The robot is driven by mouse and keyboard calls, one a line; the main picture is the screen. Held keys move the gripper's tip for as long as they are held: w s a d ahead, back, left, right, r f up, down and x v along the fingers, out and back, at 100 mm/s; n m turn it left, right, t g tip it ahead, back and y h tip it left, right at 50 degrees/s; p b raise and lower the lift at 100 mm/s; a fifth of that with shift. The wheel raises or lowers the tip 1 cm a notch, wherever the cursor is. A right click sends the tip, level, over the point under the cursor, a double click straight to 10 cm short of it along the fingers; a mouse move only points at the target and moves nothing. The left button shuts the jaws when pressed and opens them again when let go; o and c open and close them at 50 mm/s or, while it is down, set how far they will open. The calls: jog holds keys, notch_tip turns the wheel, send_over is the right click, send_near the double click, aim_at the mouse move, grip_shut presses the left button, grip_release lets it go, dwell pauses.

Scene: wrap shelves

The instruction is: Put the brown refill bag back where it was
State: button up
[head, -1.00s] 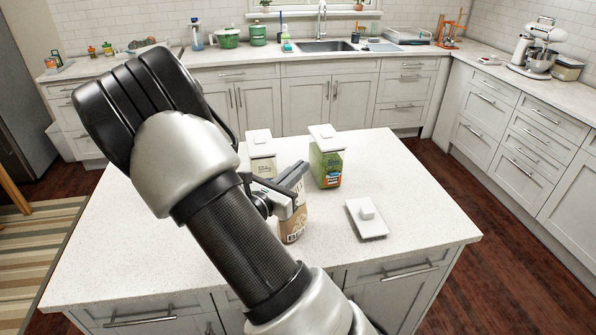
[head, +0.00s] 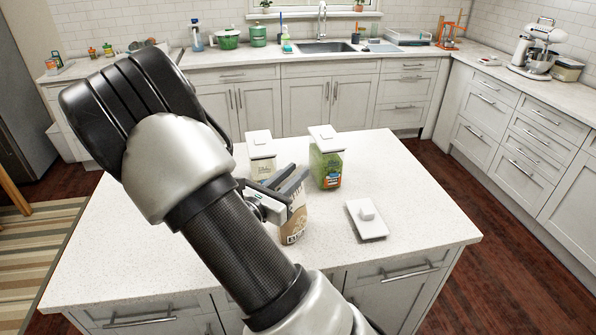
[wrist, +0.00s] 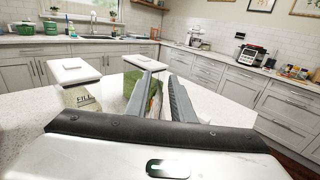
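The brown refill bag (head: 293,229) is in the head view, over the near middle of the white island top (head: 190,235). It leans slightly, and my gripper covers part of its left side and top. My gripper (head: 293,180) has its two grey fingers at the bag's upper part, one on each side. In the wrist view, a narrow brown and white strip of the bag (wrist: 155,100) shows between the fingers. The gripper looks shut on the bag. I cannot tell whether the bag's bottom touches the island top.
A cream canister (head: 262,167) and a green canister (head: 326,168), both with white lids, stand just behind the bag. A loose white knobbed lid (head: 367,220) lies to its right. The island is clear at left and far right.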

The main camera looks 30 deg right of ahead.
jog(key=v, duration=1)
